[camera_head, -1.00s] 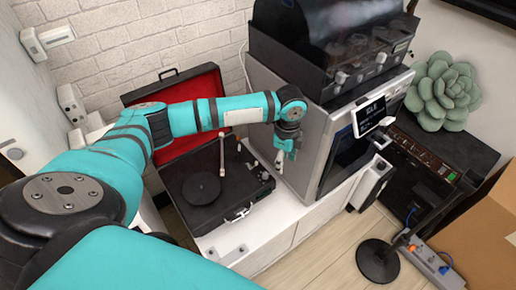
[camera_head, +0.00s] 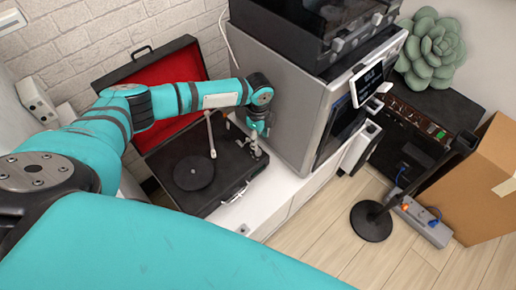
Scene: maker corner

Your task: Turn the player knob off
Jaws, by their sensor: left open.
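The record player (camera_head: 222,190) is an open black suitcase with a red-lined lid (camera_head: 165,75) raised behind it. It shows a dark round platter (camera_head: 194,172) and a pale tone arm (camera_head: 210,135). My left gripper (camera_head: 257,150) points down over the right part of the player's deck, close to its surface. It is small here; whether it touches the deck or a knob, I cannot tell. The player knob cannot be made out and may be hidden by the gripper. My right gripper is not in view.
A large grey machine (camera_head: 290,110) with a screen (camera_head: 368,83) stands just right of the player. A black round-based stand (camera_head: 371,221), a power strip (camera_head: 424,220) and a cardboard box (camera_head: 478,185) are at the right. A green succulent (camera_head: 431,50) sits behind. Wooden floor is clear in front.

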